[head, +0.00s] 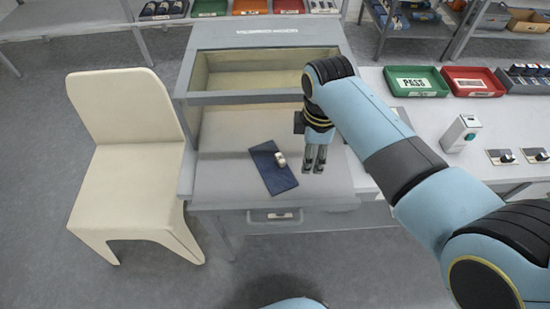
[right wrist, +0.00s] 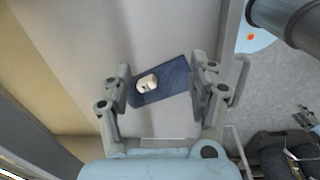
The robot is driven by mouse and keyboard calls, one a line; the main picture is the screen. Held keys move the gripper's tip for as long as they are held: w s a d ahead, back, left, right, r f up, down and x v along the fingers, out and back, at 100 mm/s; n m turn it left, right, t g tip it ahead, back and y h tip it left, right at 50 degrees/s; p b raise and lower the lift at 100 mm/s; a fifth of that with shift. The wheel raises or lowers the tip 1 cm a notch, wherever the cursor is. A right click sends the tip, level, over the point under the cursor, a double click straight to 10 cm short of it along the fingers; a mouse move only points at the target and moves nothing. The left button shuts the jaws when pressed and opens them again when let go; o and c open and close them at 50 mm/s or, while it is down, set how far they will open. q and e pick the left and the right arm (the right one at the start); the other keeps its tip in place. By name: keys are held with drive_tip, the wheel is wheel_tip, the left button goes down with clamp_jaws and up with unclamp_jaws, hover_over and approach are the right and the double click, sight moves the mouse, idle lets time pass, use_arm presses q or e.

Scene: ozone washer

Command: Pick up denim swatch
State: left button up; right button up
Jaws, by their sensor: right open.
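The denim swatch (head: 273,168) is a dark blue rectangle lying flat on the grey worktop in front of the glass-fronted cabinet. A small whitish metal piece (head: 280,159) rests on the swatch. In the right wrist view the swatch (right wrist: 172,82) shows beyond and between the fingers, with the pale piece (right wrist: 147,83) on its left part. My right gripper (head: 315,168) points down just to the right of the swatch in the head view, apart from it. In the right wrist view my right gripper (right wrist: 162,100) is open and empty. My left gripper is not in view.
The cabinet (head: 265,72) stands behind the swatch. A cream chair (head: 128,150) is at the left. A green PASS tray (head: 416,82), a red tray (head: 473,82) and a white device (head: 460,133) sit on the right bench. The worktop left of the swatch is clear.

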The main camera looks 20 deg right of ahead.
drive_tip(key=w+a+r+n+p, duration=0.1)
drive_tip(key=w+a+r+n, duration=0.3)
drive_tip(key=w+a+n, duration=0.15)
drive_tip(key=b, duration=0.5)
hover_over(281, 158)
drive_tip(key=shift+g, duration=0.4)
drive_tip(key=f, duration=0.5)
drive_tip(key=shift+w+d+f, duration=0.15)
drive_tip(key=shift+d+f, duration=0.05)
drive_tip(key=shift+f, duration=0.1)
drive_tip(key=f+b, duration=0.6)
drive_tip(key=b, duration=0.1)
drive_tip(key=shift+a, duration=0.2)
drive_tip(key=shift+r, duration=0.2)
drive_tip(key=shift+c, duration=0.2)
clamp_jaws()
drive_tip(key=shift+r, duration=0.1)
